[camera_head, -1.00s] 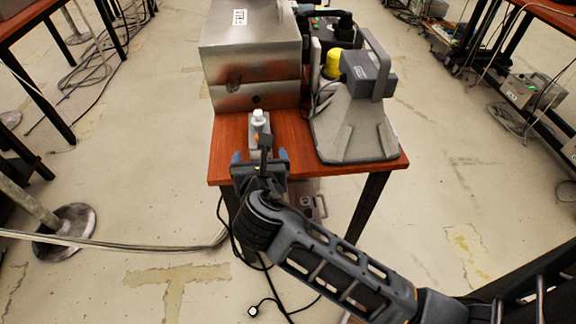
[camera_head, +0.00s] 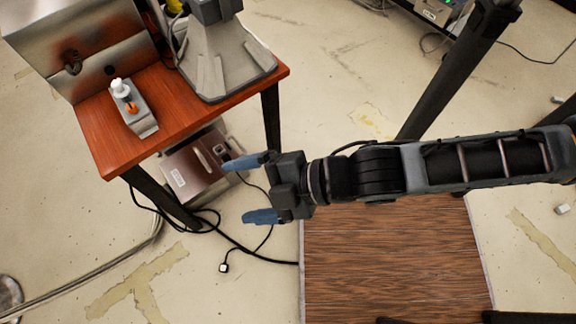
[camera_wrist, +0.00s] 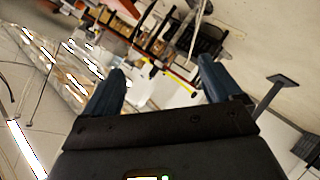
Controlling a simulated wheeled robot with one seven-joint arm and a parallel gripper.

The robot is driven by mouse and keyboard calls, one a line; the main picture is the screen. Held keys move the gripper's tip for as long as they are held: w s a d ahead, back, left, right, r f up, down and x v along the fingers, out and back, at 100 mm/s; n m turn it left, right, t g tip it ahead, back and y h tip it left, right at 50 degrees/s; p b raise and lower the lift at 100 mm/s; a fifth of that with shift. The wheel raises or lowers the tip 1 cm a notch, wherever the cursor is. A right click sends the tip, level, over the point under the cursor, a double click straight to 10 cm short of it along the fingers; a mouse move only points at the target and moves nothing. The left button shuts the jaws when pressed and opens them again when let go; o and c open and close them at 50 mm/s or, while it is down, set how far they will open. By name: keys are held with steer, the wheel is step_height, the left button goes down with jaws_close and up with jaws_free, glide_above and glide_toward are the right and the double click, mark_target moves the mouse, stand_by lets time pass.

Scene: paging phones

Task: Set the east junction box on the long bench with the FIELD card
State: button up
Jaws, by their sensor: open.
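A small grey unit with a white knob and an orange part (camera_head: 135,108) stands on the red-brown table (camera_head: 105,135) at the upper left of the head view. A metal box with a pale label and a handle (camera_head: 190,178) is low down beneath that table. I cannot tell which thing is the east junction box, and no FIELD card is readable now. My gripper (camera_head: 240,190) is open and empty, to the right of the metal box in the picture and apart from the table. Its blue fingers also show empty in the wrist view (camera_wrist: 162,75).
A grey tapered device (camera_head: 225,65) and a large metal case (camera_head: 85,45) stand on the table. A black cable (camera_head: 250,250) lies on the floor. A wood-grained surface (camera_head: 390,265) lies below my arm. The wrist view shows a cluttered, tilted background.

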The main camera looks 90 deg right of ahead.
steer(key=s+r+m+t, duration=0.2)
steer(key=s+r+m, duration=0.4)
steer(key=r+m, duration=0.2)
steer(key=shift+s+a+r+m+y, duration=0.25)
steer(key=shift+s+a+m+y, duration=0.1)
steer(key=shift+m, duration=0.15)
steer(key=shift+r+p, duration=0.6)
